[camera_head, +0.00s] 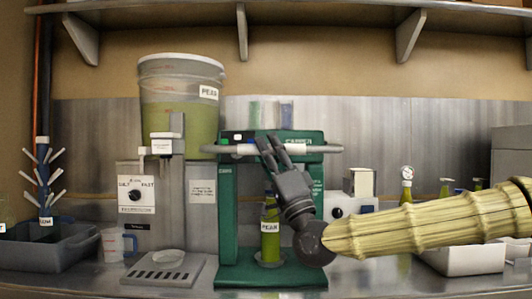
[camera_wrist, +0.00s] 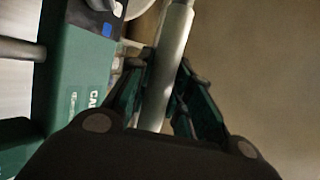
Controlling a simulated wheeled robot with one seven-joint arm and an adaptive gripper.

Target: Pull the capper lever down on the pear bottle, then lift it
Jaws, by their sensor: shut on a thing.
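The green capper (camera_head: 228,215) stands on the counter, and its green frame also shows in the wrist view (camera_wrist: 84,70). Its grey lever bar (camera_head: 310,148) runs level across the front near the top. In the wrist view my gripper's fingers (camera_wrist: 155,90) lie on both sides of the pale bar (camera_wrist: 172,65). The pear bottle (camera_head: 270,238), green with a PEAR label, stands upright inside the capper below the lever. My wrist and gripper hide part of the capper's right side.
A bucket of green liquid labelled PEAR (camera_head: 180,105) stands high at the left. A drip tray (camera_head: 165,270), a jug (camera_head: 117,243) and a grey tub (camera_head: 45,245) are on the left. Several bottles and a white bin (camera_head: 465,260) are at the right. A shelf runs above.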

